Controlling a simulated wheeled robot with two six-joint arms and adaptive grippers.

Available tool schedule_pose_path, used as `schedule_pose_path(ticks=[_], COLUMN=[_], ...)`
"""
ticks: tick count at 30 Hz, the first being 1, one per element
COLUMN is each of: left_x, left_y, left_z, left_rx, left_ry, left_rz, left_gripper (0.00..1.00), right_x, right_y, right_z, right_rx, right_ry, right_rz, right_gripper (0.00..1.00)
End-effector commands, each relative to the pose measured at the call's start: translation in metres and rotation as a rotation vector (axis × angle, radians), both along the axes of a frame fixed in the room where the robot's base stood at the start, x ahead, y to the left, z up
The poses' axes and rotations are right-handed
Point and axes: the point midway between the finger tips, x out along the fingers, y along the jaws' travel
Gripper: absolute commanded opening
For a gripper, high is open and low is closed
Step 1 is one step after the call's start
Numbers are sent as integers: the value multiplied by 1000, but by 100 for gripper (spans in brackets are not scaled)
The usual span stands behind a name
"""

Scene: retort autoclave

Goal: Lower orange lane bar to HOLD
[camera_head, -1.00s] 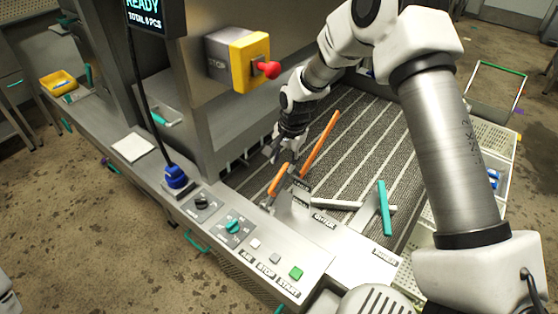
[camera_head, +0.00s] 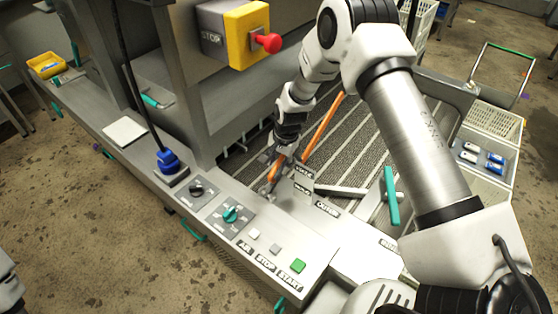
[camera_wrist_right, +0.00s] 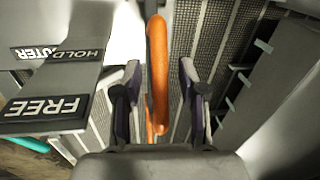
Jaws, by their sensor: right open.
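The orange lane bar (camera_head: 321,128) slants up from the lane entrance over the ribbed conveyor, with a shorter orange grip part (camera_head: 276,172) at its near end. My right gripper (camera_head: 273,160) is at that near end, partly hiding it. In the right wrist view, the orange grip (camera_wrist_right: 157,75) stands between the two fingers of the open right gripper (camera_wrist_right: 160,95), with gaps on both sides. A HOLD label (camera_wrist_right: 80,54) and a FREE label (camera_wrist_right: 45,106) lie left of it. My left gripper is not in view.
The control panel with a green button (camera_head: 298,265) is in front. A yellow box with a red stop button (camera_head: 268,43) overhangs at the back. White crates (camera_head: 493,130) stand right.

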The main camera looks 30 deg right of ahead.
Motion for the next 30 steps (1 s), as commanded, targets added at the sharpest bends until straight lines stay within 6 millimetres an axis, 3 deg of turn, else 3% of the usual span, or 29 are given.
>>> schedule_pose_path(ticks=[4, 5, 8, 20, 30], left_x=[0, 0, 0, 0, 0], left_y=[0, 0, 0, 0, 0], left_z=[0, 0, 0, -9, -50], left_rx=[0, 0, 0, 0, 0], left_ry=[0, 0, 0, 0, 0], left_rz=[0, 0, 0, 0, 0], left_gripper=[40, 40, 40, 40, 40], right_x=[0, 0, 0, 1, 7], right_y=[0, 0, 0, -2, -17], right_z=[0, 0, 0, -4, -21], right_rx=[0, 0, 0, 21, 183], right_ry=[0, 0, 0, 8, 71], right_rz=[0, 0, 1, 0, -4], right_gripper=[41, 34, 0, 0, 0])
